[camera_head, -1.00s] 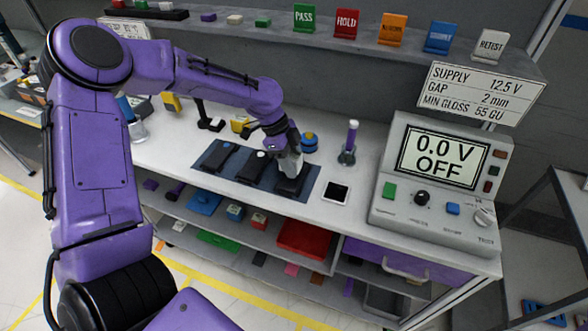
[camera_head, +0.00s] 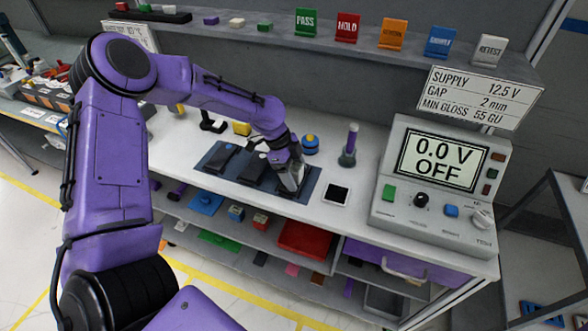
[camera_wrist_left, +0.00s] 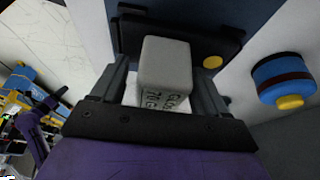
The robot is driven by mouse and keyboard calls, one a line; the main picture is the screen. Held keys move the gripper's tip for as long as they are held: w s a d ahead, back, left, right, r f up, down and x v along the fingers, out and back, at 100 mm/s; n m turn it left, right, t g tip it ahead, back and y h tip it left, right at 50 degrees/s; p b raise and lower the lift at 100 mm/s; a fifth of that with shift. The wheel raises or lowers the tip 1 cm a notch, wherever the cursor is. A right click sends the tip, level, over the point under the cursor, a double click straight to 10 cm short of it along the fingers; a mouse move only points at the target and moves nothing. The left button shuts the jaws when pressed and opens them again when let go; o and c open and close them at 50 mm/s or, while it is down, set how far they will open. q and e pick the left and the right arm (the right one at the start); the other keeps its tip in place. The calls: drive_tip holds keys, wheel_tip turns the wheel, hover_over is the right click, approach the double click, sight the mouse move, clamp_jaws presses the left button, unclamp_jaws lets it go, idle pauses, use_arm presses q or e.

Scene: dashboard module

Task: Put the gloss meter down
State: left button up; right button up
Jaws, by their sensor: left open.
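The gloss meter (camera_wrist_left: 166,70) is a small grey block with black lettering, seen in the left wrist view. It stands between the two fingers of my left gripper (camera_wrist_left: 164,88), which is open around it. In the head view my left gripper (camera_head: 289,182) is low over the right end of the dark blue mat (camera_head: 216,152). A black module (camera_wrist_left: 135,32) with a yellow dot lies just beyond the meter in the wrist view. The meter's underside is hidden, so its contact with what is below cannot be told. My right gripper is not in view.
Two more black modules (camera_head: 218,160) (camera_head: 252,166) lie on the mat. A blue round thing with a yellow knob (camera_head: 309,145) and a purple-topped flask (camera_head: 349,146) stand behind. A white-framed black square (camera_head: 336,194) and the grey supply unit (camera_head: 386,212) are to the right.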

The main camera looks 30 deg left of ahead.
use_arm(q)
drive_tip(key=shift+a+r, duration=0.1)
drive_tip(key=shift+r, duration=0.3)
drive_tip(key=b+v, duration=0.2)
drive_tip(key=v, duration=0.9)
